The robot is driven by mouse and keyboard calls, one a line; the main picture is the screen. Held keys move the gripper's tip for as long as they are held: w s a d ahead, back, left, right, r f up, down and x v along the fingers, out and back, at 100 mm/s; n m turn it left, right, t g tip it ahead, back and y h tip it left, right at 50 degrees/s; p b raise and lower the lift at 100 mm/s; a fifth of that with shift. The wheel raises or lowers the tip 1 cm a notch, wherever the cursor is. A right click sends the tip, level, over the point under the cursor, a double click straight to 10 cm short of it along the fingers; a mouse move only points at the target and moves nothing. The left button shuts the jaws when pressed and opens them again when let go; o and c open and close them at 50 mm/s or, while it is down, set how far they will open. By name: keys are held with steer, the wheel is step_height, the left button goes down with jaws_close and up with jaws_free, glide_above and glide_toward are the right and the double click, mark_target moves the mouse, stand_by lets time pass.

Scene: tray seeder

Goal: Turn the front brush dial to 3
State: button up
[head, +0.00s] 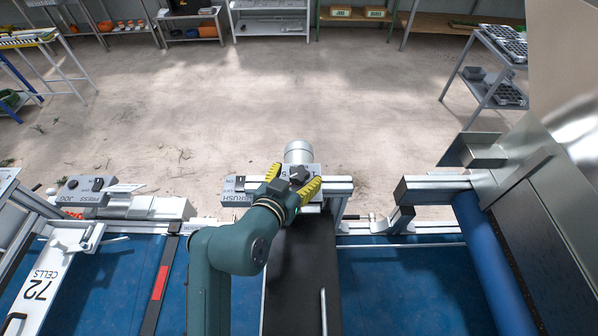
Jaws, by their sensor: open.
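The front brush unit crosses the belt in the middle of the head view, with a grey box marked BRUSH (240,193) on its left. A dark knob that looks like the front brush dial (299,173) sits on the unit's light panel, just in front of a round silver motor (298,151). My gripper (294,179) is open, its yellow-sided fingers on the left and right of the knob. I cannot tell whether they touch it. The fingers and wrist hide part of the panel, and the dial's numbers and pointer cannot be read.
A press jog box (85,188) with a black knob stands at left, near a white 72 CELLS plate (45,280). The blue belt (395,290) runs below. A metal hopper and blue roller (490,255) stand at right. The floor beyond is open.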

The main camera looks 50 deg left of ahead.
steer(key=shift+x, duration=1)
steer(key=c, duration=1.2)
steer(key=shift+d+r+p, duration=0.1)
steer(key=shift+p, duration=0.5)
